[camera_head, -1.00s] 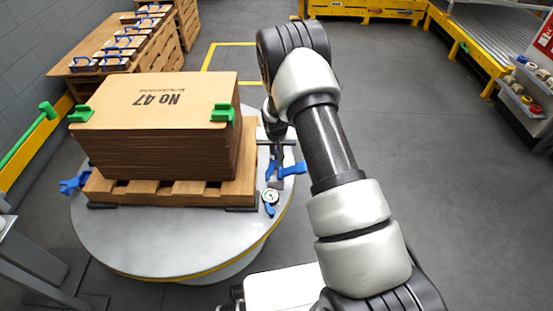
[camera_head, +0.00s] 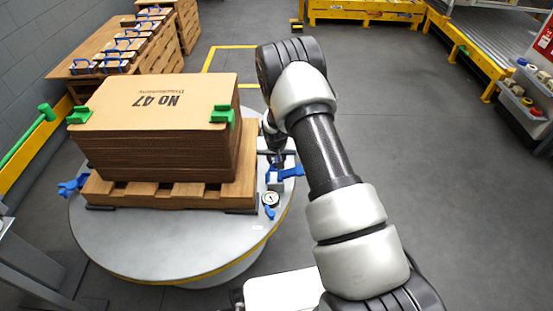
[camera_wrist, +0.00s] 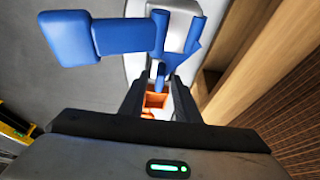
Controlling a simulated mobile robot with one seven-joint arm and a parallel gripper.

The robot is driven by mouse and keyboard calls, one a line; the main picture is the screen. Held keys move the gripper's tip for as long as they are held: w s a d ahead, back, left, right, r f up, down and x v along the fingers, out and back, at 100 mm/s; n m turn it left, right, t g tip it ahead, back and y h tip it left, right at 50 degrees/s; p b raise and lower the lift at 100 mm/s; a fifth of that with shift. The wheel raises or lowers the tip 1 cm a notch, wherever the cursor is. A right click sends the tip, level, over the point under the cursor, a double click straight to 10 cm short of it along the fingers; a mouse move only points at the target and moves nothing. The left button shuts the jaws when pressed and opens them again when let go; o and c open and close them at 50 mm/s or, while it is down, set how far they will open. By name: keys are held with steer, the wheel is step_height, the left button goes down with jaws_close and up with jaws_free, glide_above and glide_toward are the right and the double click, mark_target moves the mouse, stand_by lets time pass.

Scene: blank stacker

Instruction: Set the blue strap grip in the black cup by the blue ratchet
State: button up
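The blue ratchet (camera_head: 288,172) is at the right edge of the round grey table, beside the wooden pallet. In the wrist view, a blue body with a long arm and block (camera_wrist: 68,38) lies just beyond my fingertips. A small blue upright piece, possibly the strap grip (camera_wrist: 160,72), shows between the fingertips; I cannot tell if they touch it. My gripper (camera_wrist: 158,88) has dark fingers pointing at it, with orange showing between them. In the head view my gripper is mostly hidden by my arm. I cannot make out the black cup.
A stack of brown boards marked No 47 (camera_head: 160,100) with green corner clips stands on a pallet (camera_head: 165,193) close left of my gripper. A round gauge (camera_head: 270,198) lies near the table (camera_head: 170,245) edge. Another blue ratchet (camera_head: 72,186) is at left. Floor at right is clear.

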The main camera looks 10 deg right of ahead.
steer(key=d+p+v, duration=0.3)
steer(key=v, duration=3.6)
steer(key=s+r+n, duration=0.1)
steer(key=s+r, duration=0.4)
steer(key=s, duration=0.6)
steer(key=s+r+n+t, duration=0.1)
steer(key=s+r, duration=0.5)
steer(key=s, duration=0.6)
steer(key=shift+s+a+y, duration=0.15)
steer(key=shift+y, duration=0.25)
